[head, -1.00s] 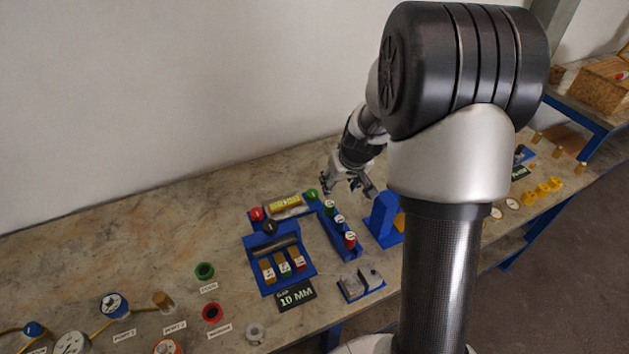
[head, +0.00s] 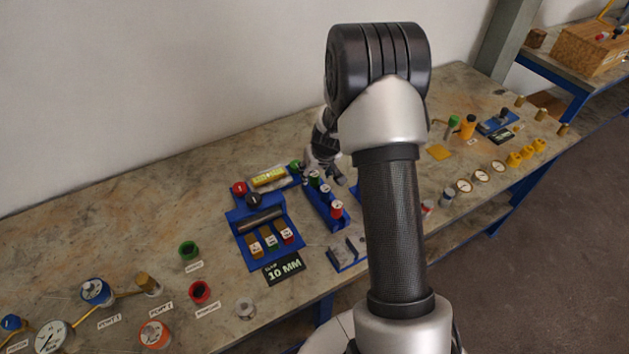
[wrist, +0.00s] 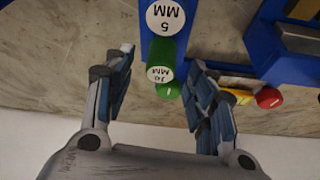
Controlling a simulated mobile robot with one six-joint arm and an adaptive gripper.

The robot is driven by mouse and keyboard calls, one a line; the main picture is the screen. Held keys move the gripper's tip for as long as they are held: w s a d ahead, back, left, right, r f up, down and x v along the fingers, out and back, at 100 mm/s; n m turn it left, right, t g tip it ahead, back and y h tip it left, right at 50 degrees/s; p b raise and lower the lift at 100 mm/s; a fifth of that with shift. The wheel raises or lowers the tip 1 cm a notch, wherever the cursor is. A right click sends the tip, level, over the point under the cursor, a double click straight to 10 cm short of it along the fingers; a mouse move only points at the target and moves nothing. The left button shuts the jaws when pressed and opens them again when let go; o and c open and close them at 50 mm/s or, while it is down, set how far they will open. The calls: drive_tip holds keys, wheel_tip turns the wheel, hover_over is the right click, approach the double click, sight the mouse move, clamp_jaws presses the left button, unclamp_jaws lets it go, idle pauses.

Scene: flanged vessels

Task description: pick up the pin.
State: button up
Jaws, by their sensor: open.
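The task's "pin" is not marked by name; likely candidates are the capped pins in a blue rack (head: 322,212). A green-capped pin labelled 10 MM (wrist: 160,73) stands at the rack's far end, between my finger sides in the wrist view. A pin labelled 5 MM (wrist: 165,17) stands beside it, nearer the top of that view. A red-capped pin (head: 337,209) is at the rack's near end. My gripper (wrist: 162,60) is open, its fingers apart on either side of the green cap; contact is not visible. In the head view my gripper (head: 326,174) is low over the rack's far end.
A blue tray (head: 238,228) with gauge blocks stands left of the rack. A grey block fixture (head: 347,253) is in front. Bare bench lies behind.

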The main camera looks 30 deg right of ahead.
sight(315, 174)
drive_tip(key=x, duration=0.3)
drive_tip(key=shift+c, duration=0.3)
drive_tip(key=c, duration=1.1)
drive_tip(key=shift+c, duration=0.2)
drive_tip(key=shift+r, duration=0.2)
